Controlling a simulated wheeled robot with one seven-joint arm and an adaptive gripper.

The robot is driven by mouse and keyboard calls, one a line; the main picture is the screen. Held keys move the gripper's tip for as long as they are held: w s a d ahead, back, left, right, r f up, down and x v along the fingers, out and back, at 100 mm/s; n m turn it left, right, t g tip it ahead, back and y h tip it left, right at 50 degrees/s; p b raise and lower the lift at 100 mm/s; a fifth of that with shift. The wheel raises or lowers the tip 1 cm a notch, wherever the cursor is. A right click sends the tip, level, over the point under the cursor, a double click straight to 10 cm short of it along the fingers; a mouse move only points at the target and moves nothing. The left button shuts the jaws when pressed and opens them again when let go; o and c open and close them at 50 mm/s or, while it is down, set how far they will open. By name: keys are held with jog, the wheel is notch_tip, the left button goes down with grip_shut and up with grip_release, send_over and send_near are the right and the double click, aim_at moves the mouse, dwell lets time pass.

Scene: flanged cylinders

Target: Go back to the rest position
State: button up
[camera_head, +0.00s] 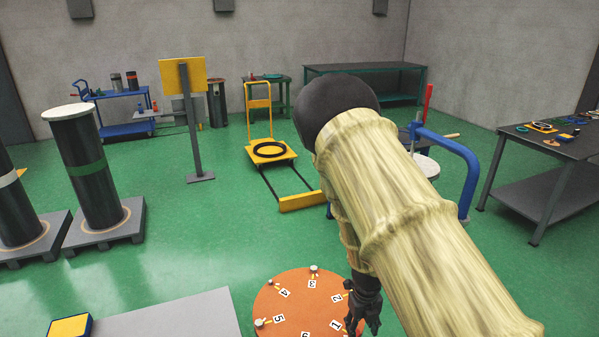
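My gripper (364,322) is black and hangs downward at the lower middle, beside and over the right part of an orange round disc (290,300). No object shows in it, but its fingers are small and dark, so I cannot tell how far apart they are. My arm in a pale yellow sleeve crosses the view from the lower right and hides part of the disc's surroundings. The disc carries numbered labels and small metal pegs near its rim.
Two dark cylinders, one with a green band (88,168), stand on grey pallets (128,226) at left. A yellow trolley (285,157) with a black ring stands at the back middle. A dark workbench (565,143) is at right. Green floor (210,240) is open at centre left.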

jog(key=s+d+f+n+g+h+b, duration=0.1)
jog(key=s+d+f+n+b, duration=0.25)
jog(key=s+f+n, duration=0.5)
jog(key=s+d+f+n+h+b, duration=0.15)
jog(key=s+d+f+n, duration=0.35)
jog(key=s+n, duration=0.55)
jog(key=s+a+f+n+y+b, duration=0.1)
jog(key=s+a+f+n+b, duration=0.1)
jog(key=s+n, duration=0.5)
jog(key=s+a+f+n+t+y+b, duration=0.1)
jog(key=s+a+f+n+y+b, duration=0.1)
jog(key=s+a+f+n, duration=0.2)
jog(key=shift+s+f+n, duration=0.3)
jog(key=shift+s+n, duration=1.3)
jog(key=shift+s, duration=0.75)
jog(key=shift+a, duration=0.1)
